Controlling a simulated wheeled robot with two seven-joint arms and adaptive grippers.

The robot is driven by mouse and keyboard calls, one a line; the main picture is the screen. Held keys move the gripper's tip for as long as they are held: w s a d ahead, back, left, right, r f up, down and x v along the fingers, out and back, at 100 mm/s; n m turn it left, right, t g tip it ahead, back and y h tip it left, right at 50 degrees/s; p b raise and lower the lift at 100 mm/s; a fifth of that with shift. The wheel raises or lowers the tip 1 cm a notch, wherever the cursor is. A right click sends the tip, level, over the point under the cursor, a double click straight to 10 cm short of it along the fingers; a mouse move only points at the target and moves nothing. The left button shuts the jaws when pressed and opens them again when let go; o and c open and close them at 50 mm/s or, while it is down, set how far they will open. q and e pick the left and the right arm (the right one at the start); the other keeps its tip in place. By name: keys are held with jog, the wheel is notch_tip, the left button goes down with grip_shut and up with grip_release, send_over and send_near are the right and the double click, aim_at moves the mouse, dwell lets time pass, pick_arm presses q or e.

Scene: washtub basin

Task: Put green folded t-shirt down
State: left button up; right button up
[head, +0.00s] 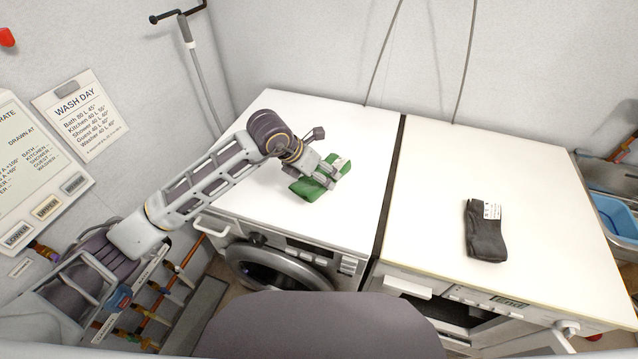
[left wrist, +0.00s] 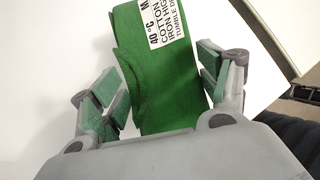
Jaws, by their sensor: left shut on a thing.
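The green folded t-shirt (head: 308,190) is at my left gripper (head: 326,174), over the white top of the left washing machine (head: 290,115). In the left wrist view the t-shirt (left wrist: 165,85) lies between the two fingers of the gripper (left wrist: 163,98), with a white care label at its far end. The gripper is shut on it. Part of the t-shirt is hidden behind the fingers in the head view. I cannot tell whether its underside touches the machine top. My right gripper is not in view.
A dark grey folded sock-like cloth (head: 486,238) with a white label lies on the right machine's top (head: 530,170). A dark gap (head: 391,180) separates the two tops. A blue basin (head: 616,216) stands at the far right. The left top around the t-shirt is clear.

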pick_arm(q)
notch_tip(320, 180, down, 3)
jog(key=shift+b, duration=0.65)
jog(key=shift+f+b, duration=0.3)
jog(key=shift+f, duration=0.35)
jog(key=o, duration=1.1)
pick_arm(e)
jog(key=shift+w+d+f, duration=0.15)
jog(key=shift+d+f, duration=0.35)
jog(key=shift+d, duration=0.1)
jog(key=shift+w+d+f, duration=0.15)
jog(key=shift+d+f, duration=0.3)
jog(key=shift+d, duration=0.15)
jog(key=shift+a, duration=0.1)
